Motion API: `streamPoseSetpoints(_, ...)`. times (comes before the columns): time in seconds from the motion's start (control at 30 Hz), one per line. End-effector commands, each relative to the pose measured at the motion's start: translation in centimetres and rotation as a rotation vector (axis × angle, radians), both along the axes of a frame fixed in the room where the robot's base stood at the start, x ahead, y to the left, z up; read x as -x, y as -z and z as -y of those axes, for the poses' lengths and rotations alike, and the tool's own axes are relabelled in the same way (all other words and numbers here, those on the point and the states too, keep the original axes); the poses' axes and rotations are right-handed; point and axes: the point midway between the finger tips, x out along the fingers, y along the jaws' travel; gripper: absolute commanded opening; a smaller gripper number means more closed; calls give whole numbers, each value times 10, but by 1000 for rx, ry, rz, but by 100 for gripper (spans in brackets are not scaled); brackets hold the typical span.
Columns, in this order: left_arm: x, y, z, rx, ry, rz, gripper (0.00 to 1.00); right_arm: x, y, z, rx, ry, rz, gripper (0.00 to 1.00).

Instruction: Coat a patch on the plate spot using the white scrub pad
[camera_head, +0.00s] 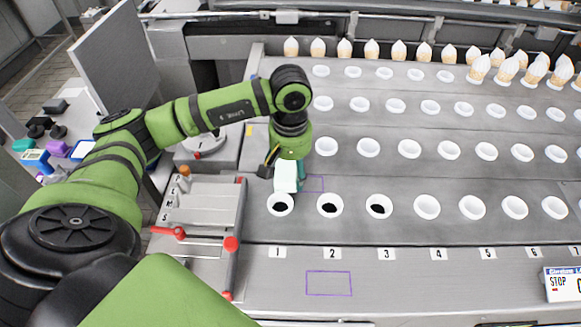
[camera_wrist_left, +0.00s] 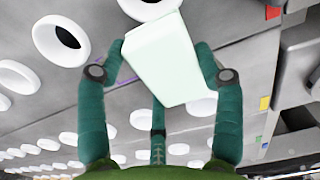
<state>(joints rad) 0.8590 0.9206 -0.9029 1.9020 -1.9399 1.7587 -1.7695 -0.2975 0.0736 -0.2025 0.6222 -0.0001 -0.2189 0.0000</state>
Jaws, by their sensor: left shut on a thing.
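My left gripper (camera_head: 286,170) is shut on the white scrub pad (camera_head: 284,182), holding it just above the row of cups near the one over label 1. In the left wrist view the pad (camera_wrist_left: 163,60) is a pale block pinched between teal fingers. Another purple outlined rectangle (camera_head: 329,283) lies on the front strip below label 2. I cannot tell whether the pad touches the plate. My right gripper is not in view.
Rows of white cups (camera_head: 427,207) fill the plate; the front three on the left have dark insides. Cones (camera_head: 480,68) stand along the back. A metal frame with red knobs (camera_head: 231,243) is at the left. The front strip is mostly clear, with a sign (camera_head: 563,284) at right.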

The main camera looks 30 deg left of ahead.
Motion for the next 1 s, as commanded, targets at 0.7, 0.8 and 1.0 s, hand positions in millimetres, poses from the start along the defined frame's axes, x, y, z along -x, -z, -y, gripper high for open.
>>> streamPoseSetpoints(0.7,0,7,0,0,0,0,41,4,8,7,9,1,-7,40)
streamPoseSetpoints(0.8,-2,8,3,1,0,1,41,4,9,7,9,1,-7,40)
streamPoseSetpoints(1.0,-10,8,16,2,1,1,41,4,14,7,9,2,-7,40)
